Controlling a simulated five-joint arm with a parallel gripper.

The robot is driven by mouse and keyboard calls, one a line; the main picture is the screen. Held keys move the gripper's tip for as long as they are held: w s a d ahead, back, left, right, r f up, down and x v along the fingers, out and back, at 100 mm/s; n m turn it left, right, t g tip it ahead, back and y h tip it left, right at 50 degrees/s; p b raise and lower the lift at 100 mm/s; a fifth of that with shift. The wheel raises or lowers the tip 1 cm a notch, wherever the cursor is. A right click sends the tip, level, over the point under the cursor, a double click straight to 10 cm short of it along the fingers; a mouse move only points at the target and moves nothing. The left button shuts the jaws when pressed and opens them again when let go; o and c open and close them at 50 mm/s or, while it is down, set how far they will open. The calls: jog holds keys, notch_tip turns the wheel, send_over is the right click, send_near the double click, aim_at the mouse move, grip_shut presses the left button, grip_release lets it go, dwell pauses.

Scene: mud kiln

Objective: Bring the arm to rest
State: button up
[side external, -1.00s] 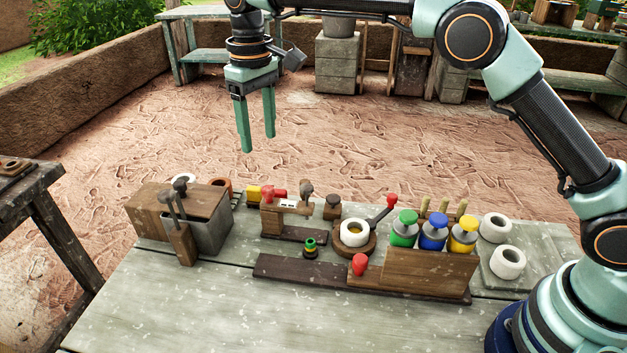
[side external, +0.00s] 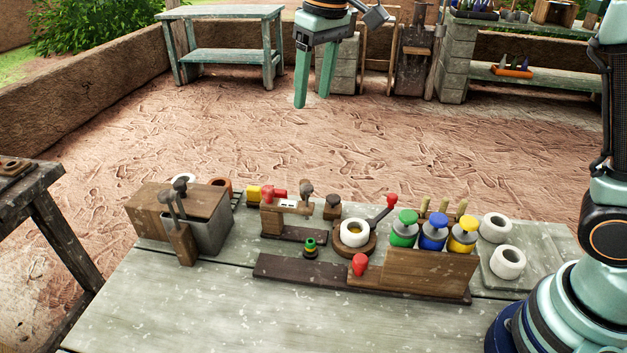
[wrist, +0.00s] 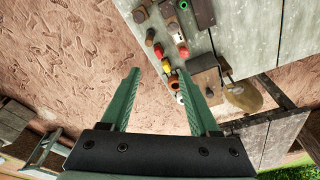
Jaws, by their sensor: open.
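My gripper (side external: 312,98) is open and empty, high above and behind the work table (side external: 190,310), at the top middle of the side view. Its two green fingers point down and stand apart. In the wrist view the gripper (wrist: 157,82) shows the same two fingers with nothing between them but distant table items and ground. My arm's upper links rise out of the top of the side view at the right.
On the table stand a wooden box (side external: 190,203), a white ring on a turntable (side external: 354,232), green (side external: 404,228), blue (side external: 433,232) and yellow (side external: 463,236) capped bottles, and white pots (side external: 508,262). A bench (side external: 225,55) stands behind. Open ground lies between.

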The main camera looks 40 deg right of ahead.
jog(key=s+d+f+m+t, duration=0.1)
jog(key=s+d+f, duration=0.1)
jog(key=s+d, duration=0.4)
jog(key=s+d+f+m+t, duration=0.1)
jog(key=s+d+f+t, duration=0.1)
jog(key=s+d, duration=0.4)
jog(key=s+f, duration=0.1)
jog(key=s, duration=0.4)
jog(key=shift+s+m+t+h, duration=0.3)
